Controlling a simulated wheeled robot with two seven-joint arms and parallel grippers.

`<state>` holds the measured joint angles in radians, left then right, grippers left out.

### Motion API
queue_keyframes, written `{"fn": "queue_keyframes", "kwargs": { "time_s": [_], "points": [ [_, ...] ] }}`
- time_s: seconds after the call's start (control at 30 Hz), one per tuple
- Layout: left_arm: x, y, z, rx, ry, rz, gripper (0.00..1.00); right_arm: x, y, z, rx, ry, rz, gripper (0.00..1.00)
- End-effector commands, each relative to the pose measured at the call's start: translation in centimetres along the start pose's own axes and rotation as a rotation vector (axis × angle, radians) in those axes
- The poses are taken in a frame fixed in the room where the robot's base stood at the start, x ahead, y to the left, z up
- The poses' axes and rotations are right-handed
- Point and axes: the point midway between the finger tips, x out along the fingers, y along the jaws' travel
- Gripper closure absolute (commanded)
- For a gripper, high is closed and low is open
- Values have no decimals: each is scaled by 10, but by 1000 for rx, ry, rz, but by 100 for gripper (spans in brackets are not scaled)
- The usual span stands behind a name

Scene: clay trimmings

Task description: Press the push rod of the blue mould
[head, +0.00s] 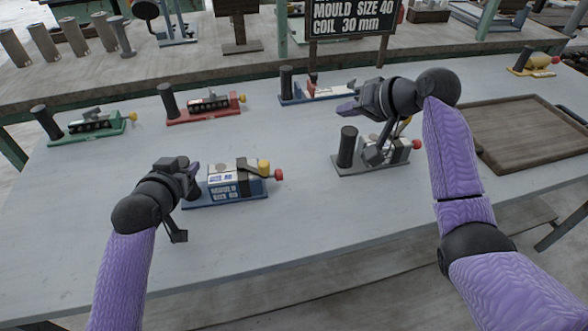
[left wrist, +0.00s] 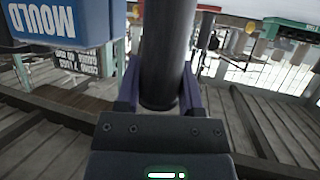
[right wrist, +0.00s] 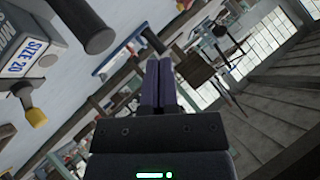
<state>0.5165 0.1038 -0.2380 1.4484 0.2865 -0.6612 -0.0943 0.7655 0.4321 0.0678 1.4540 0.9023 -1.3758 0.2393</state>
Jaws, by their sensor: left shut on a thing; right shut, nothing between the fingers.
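A blue mould block (head: 238,194) with white lettering sits on a blue base at the front of the table, with a yellow knob (head: 263,166) on top and a red knob (head: 279,174) at its right end. It also shows in the left wrist view (left wrist: 75,20). My left gripper (head: 195,178) is at the mould's left end, shut on a dark cylindrical rod (left wrist: 165,60). In the head view the gripper hides most of that rod. My right gripper (head: 347,108) is shut and empty, above and beyond the grey mould (head: 365,158); its closed fingers (right wrist: 157,85) show in the right wrist view.
Green (head: 85,128), red (head: 202,106) and another blue-based (head: 318,92) mould stand farther back, each with a black upright cylinder. A wooden tray (head: 520,130) lies at right. A black sign (head: 350,17) stands behind the table. The front table strip is clear.

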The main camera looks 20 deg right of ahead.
Motion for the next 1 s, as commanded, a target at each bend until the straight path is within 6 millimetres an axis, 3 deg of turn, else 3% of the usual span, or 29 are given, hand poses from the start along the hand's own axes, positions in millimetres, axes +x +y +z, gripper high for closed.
{"fn": "queue_keyframes", "kwargs": {
  "time_s": [0.1,0.2,0.63,1.0],
  "points": [
    [0,0,3,-1,-8,-1,100,6,6,48,-150,-232,53,100],
    [0,0,3,-1,-8,-1,100,5,10,67,-209,-329,70,100],
    [0,0,3,-1,-8,-1,100,12,13,74,-216,-351,73,100],
    [0,-1,3,-1,-9,-1,100,84,21,99,-213,-352,73,100]
  ]
}}
